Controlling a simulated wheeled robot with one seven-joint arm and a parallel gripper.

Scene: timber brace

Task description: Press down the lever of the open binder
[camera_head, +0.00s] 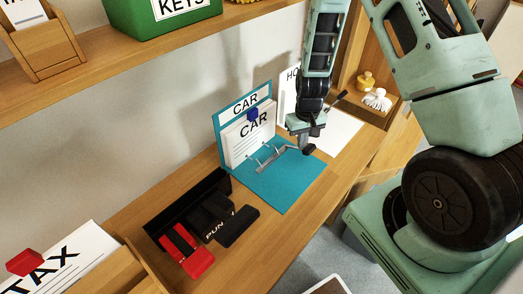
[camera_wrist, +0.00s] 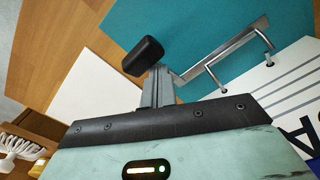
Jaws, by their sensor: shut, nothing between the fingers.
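The open teal binder (camera_head: 285,183), marked CAR, lies on the wooden desk with its cover spread flat and its papers (camera_head: 246,140) leaning at the back. Its metal ring mechanism (camera_head: 272,157) also shows in the wrist view (camera_wrist: 225,50). The lever's black end (camera_head: 309,149) stands at the near-right end of the mechanism, and it shows in the wrist view (camera_wrist: 143,56). My gripper (camera_head: 304,139) is shut and empty, pointing down right by the lever. In the wrist view its fingers (camera_wrist: 158,88) appear beside the black end; contact cannot be told.
A black tray (camera_head: 190,200) with a hole punch and a red item (camera_head: 187,250) are on the left. A shelf with a green KEYS box (camera_head: 160,15) is above.

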